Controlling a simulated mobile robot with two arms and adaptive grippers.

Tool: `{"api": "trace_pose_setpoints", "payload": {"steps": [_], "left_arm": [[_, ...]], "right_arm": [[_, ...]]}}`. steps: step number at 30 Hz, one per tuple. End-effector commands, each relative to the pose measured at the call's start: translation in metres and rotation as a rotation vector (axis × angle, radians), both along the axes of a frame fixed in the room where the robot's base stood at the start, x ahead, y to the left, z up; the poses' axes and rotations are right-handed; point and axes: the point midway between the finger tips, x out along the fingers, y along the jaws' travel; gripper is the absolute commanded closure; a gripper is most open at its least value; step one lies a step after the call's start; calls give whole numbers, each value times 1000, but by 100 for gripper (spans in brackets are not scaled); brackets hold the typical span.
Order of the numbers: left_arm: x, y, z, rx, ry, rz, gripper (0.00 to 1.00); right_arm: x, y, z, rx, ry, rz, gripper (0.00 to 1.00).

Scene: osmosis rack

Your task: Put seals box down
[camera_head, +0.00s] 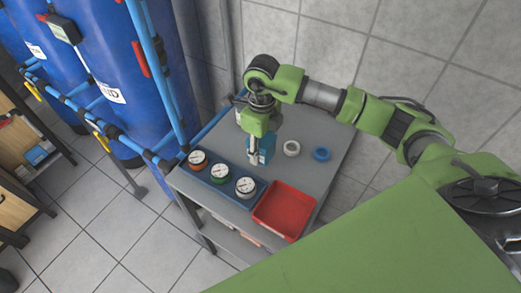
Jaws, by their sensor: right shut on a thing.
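My right gripper (254,158) points down over the grey cart top (325,135) near its middle. It is shut on a small blue box, the seals box (267,150), which shows partly behind the fingers. I cannot tell whether the box touches the cart top or is held just above it. My left gripper is not in view.
A red tray (284,211) lies at the cart's front. Several gauges (220,173) stand in a blue holder along the left edge. Blue tanks (130,60) and pipes stand at left.

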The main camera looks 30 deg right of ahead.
Motion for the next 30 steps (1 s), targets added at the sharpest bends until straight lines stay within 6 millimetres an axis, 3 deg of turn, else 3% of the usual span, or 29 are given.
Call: {"api": "trace_pose_setpoints", "payload": {"steps": [7, 12, 25, 26, 27, 30], "left_arm": [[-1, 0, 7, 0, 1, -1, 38], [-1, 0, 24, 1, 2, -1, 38], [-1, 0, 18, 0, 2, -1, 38], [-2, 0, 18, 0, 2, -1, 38], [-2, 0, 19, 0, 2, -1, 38], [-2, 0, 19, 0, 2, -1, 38]], "right_arm": [[13, -5, -16, 1, 1, -2, 84], [12, -4, -38, 2, 1, 0, 84], [12, -5, -50, 2, -3, 1, 84], [12, -5, -50, 1, -2, 1, 56], [12, -4, -48, 1, -2, 1, 46], [12, -4, -48, 1, -2, 1, 42]]}}
